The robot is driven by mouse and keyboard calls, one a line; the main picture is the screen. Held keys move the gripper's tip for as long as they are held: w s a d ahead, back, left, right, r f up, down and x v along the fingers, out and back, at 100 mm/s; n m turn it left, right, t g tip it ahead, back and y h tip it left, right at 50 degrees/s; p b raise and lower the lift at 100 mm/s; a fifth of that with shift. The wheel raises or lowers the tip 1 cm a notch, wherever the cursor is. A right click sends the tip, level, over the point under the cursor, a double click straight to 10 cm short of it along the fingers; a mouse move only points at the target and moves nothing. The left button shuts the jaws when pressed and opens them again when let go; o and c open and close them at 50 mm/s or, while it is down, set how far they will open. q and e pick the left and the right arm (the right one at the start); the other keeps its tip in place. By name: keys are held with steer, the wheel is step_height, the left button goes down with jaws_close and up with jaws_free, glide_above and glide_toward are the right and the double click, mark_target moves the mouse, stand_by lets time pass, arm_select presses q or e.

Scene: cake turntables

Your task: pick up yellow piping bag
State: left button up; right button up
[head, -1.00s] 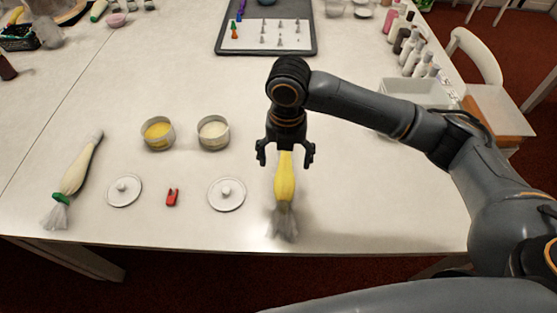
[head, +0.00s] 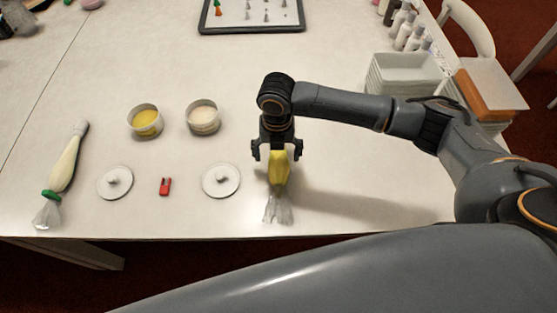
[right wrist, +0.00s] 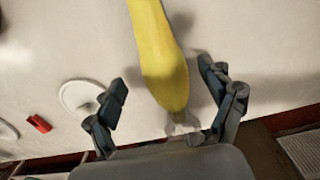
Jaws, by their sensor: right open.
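The yellow piping bag (head: 279,171) lies on the table near its front edge in the head view, its clear gathered end toward the edge. My right gripper (head: 276,152) is above it with fingers apart on either side, hiding its upper part. In the right wrist view the yellow bag (right wrist: 162,62) runs down between the two open fingers (right wrist: 172,92). The fingers look apart from the bag. My left gripper is not in view.
A cream piping bag (head: 64,168) with a green tie lies at the left. Two round tins (head: 144,121) (head: 203,117), two white lids (head: 115,182) (head: 221,180) and a red clip (head: 165,186) lie between. A bin (head: 405,72) and bottles (head: 412,35) stand at the right.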

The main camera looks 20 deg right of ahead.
mark_target(278, 158)
steer(key=shift+s+d+f, duration=0.1)
steer(key=shift+f, duration=0.8)
steer(key=shift+s+d+f, duration=0.1)
steer(key=shift+f, duration=0.8)
steer(key=c, duration=0.8)
steer(key=shift+r, duration=0.1)
steer(key=shift+w, duration=0.1)
steer(key=shift+r, duration=0.6)
steer(key=s+a+r, duration=0.1)
steer(key=r, duration=0.1)
steer(key=s+a+r, duration=0.1)
steer(key=s+r, duration=0.1)
steer(key=r, duration=0.1)
steer(key=s+a+r, duration=0.1)
steer(key=r, duration=0.2)
steer(key=shift+s+a+r, duration=0.15)
steer(key=shift+s, duration=0.05)
steer(key=s+a+r, duration=0.3)
steer(key=s+a, duration=0.1)
steer(key=s, duration=0.3)
steer(key=shift+a+r+b, duration=0.25)
steer(key=shift+a+b, duration=0.15)
steer(key=shift+o, duration=1)
steer(key=shift+c, duration=0.9)
